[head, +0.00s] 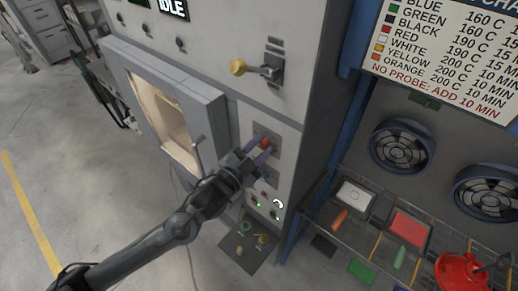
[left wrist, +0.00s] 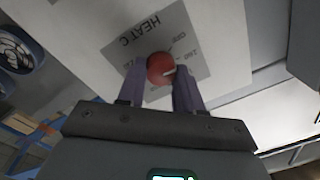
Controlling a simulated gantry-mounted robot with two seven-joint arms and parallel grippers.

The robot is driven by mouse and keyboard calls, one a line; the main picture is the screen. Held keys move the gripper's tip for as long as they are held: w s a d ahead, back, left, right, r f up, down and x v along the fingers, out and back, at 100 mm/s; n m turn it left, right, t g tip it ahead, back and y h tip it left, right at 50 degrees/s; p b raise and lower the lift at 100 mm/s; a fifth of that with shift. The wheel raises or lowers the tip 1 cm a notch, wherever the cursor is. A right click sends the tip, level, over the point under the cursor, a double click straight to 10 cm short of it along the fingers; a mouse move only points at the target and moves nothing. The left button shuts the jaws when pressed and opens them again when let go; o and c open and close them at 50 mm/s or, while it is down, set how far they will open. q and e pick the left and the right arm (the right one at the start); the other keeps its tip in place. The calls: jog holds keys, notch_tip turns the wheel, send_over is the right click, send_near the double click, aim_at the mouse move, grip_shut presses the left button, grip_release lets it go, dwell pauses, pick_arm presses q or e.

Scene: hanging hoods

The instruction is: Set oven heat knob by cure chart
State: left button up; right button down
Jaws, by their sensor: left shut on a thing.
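The red heat knob (head: 265,143) sits on the oven's front panel, on a grey dial plate. In the left wrist view the knob (left wrist: 161,68) has a white pointer mark, and the plate (left wrist: 178,32) reads HEAT C, upside down. My left gripper (head: 258,152) is at the knob, its purple fingers (left wrist: 160,85) shut on either side of it. The dial numbers are partly hidden and too small to read surely. The cure chart (head: 445,55) hangs at the upper right, listing colours with temperatures and minutes. My right gripper is not in view.
The oven door (head: 205,120) stands open left of the panel. A wire rack (head: 375,232) with trays and coloured pieces is at the lower right, below two fans (head: 401,147).

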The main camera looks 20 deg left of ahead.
pick_arm(q)
jog(key=m+b, duration=0.1)
jog(key=m, duration=0.3)
jog(key=shift+f, duration=0.1)
jog(key=m+b, duration=0.1)
jog(key=m, duration=0.1)
jog(key=shift+m, duration=0.4)
jog(key=m+b, duration=0.2)
jog(key=m, duration=0.1)
jog(key=m+b, duration=0.1)
jog(key=m, duration=0.1)
jog(key=shift+f+m+h+b, duration=0.2)
jog(key=shift+m+h+b, duration=0.2)
jog(key=m+b, duration=0.2)
jog(key=shift+m, duration=0.4)
jog(key=m+b, duration=0.7)
jog(key=shift+a+h, duration=0.15)
jog(key=shift+h, duration=0.25)
jog(key=shift+r+m+g+b, duration=0.1)
jog(key=shift+m+g+b, duration=0.2)
jog(key=shift+m+b, duration=1.35)
